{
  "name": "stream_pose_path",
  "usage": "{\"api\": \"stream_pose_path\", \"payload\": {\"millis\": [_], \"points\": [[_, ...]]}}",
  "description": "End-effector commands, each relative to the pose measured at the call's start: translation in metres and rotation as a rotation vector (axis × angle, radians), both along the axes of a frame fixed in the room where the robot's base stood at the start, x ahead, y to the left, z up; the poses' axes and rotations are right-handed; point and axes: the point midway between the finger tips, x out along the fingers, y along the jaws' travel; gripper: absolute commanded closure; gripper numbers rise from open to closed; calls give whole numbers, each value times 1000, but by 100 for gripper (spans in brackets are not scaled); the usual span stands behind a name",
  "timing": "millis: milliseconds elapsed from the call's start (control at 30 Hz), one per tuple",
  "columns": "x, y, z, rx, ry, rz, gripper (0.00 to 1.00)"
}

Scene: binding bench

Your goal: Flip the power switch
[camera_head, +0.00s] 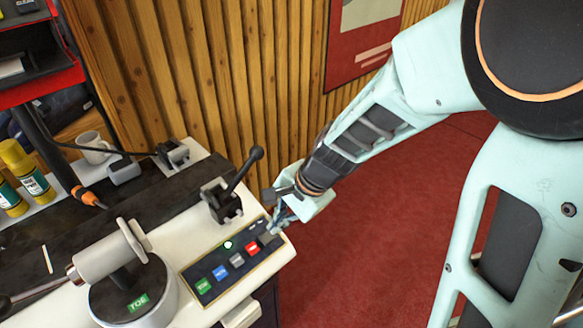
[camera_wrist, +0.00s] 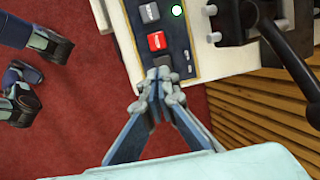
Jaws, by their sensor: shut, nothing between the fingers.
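The control panel (camera_head: 228,264) is a dark plate with a gold edge on the bench's front right corner. It carries a row of coloured switches: green (camera_head: 203,286), blue (camera_head: 220,272), grey (camera_head: 237,260) and red (camera_head: 252,247). A green lamp (camera_head: 227,245) is lit beside the row. A dark switch (camera_wrist: 161,60) sits at the panel's end past the red one; my fingers partly hide it. I cannot read its label. My gripper (camera_wrist: 160,74) is shut and empty, with its fingertips right at this dark switch. I cannot tell whether they touch it.
A black lever on a clamp block (camera_head: 225,200) stands just behind the panel. A white roller on a round base (camera_head: 130,285) is left of it. A mug (camera_head: 93,148) and yellow bottles (camera_head: 25,175) are farther back. A slatted wood wall (camera_head: 210,80) rises behind the bench.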

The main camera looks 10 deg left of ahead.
Motion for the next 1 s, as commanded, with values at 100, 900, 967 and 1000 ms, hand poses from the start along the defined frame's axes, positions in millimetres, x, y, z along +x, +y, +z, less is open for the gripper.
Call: {"api": "stream_pose_path", "payload": {"millis": [100,900,967,1000], "points": [[2,10,-26,-1,4,2,100],[8,29,-67,-1,-1,1,100],[8,30,-70,-1,-1,1,100],[8,32,-72,-1,-2,2,100]]}}
